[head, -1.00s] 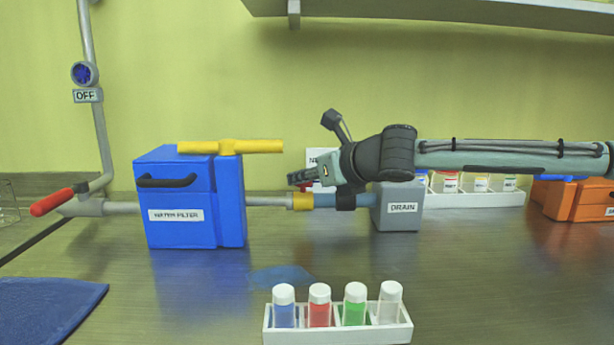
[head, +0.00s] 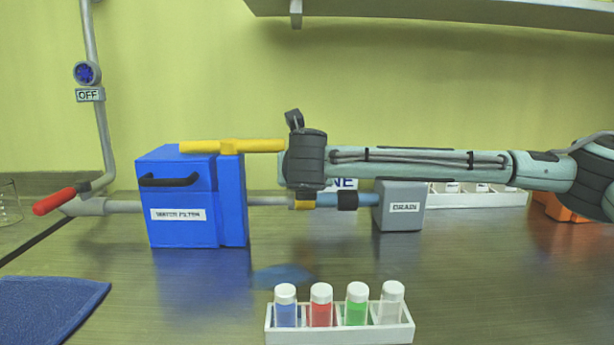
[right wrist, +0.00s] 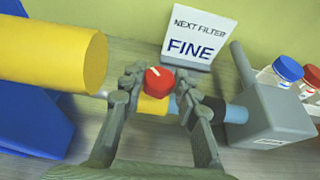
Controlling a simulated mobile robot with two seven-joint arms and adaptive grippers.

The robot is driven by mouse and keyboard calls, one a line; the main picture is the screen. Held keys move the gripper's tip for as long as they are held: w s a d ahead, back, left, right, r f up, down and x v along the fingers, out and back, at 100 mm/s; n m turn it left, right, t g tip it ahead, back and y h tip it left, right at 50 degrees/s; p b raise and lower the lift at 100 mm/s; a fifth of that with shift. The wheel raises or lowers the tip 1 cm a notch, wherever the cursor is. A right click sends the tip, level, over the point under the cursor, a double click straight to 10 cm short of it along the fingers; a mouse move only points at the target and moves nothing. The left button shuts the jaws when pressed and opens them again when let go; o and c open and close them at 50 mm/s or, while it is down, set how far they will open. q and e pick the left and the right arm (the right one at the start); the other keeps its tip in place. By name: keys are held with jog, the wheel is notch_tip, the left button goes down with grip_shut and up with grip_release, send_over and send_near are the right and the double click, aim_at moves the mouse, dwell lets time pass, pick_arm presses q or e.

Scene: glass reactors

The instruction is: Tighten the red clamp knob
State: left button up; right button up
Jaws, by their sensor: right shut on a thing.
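The red clamp knob (right wrist: 159,80) shows in the right wrist view, with a pale mark on its top. It sits above the yellow clamp collar (right wrist: 153,105) on the pipe. My right gripper (right wrist: 160,88) is shut on the knob, one finger on each side. In the head view my right forearm and wrist hide the knob and the fingers; the yellow collar (head: 303,202) shows just below the wrist. My left gripper is not in view.
The blue water filter box (head: 190,205) with its yellow T-handle (head: 232,146) stands just left of my right wrist. The grey drain box (head: 400,207) is to the right. A "FINE" sign (right wrist: 190,38) stands behind. A vial rack (head: 338,334) is in front.

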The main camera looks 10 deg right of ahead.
jog(key=shift+a+m+g+h, duration=0.2)
jog(key=shift+m+g+h, duration=0.5)
jog(key=shift+m+h, duration=0.85)
jog(key=shift+h, duration=0.25)
jog(key=o, duration=1.2)
jog(key=shift+c, duration=0.2)
jog(key=v, duration=1.2)
